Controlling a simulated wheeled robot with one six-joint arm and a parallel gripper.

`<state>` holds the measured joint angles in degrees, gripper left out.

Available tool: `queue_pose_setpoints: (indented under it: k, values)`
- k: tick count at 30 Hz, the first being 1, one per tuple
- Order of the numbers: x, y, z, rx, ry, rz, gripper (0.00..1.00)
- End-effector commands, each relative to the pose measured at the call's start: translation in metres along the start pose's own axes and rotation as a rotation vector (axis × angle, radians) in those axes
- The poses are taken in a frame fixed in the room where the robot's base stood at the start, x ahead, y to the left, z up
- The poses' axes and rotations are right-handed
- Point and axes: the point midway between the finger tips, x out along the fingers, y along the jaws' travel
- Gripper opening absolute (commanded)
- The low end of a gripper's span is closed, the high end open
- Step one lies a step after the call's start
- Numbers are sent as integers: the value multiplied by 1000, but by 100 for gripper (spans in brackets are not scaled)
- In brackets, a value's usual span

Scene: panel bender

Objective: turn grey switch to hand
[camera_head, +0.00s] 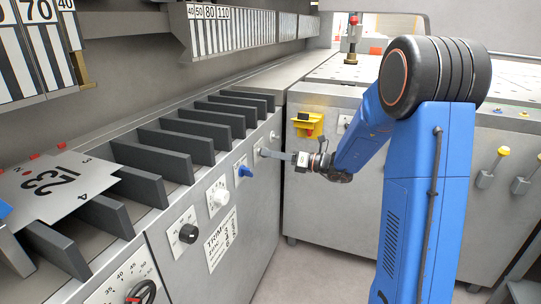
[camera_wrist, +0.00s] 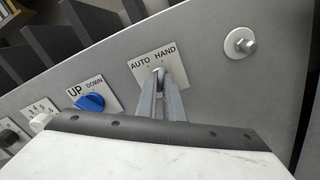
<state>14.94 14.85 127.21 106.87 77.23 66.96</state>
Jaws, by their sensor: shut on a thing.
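The grey switch (camera_wrist: 158,71) sits on a white plate marked AUTO and HAND (camera_wrist: 153,63) on the machine's front panel. In the wrist view my gripper (camera_wrist: 160,80) is shut on the switch, with one finger on each side. The fingers hide most of the switch, and I cannot tell which mark it points to. In the head view my gripper (camera_head: 266,153) reaches left to the panel, to the right of the blue knob.
A blue UP/DOWN knob (camera_wrist: 91,102) is just left of the switch. The head view shows a white knob (camera_head: 218,195), a black knob (camera_head: 189,233) and a yellow box (camera_head: 308,125). Free floor lies below my arm.

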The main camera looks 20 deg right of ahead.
Motion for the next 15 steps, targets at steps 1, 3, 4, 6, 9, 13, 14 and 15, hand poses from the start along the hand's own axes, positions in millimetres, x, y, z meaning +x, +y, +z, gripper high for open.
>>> queue_pose_setpoints:
  k: [1,3,4,6,9,13,14,15]
  values:
    - [0,0,0,1,0,-1,0]
    - [0,0,0,1,0,-1,0]
    - [0,0,0,1,0,-1,0]
    - [0,0,0,1,-1,-1,10]
    - [0,0,0,0,0,-1,27]
    - [0,0,0,0,0,-1,27]
    - [0,0,0,0,0,-1,27]
    - [0,0,0,-1,0,-1,27]
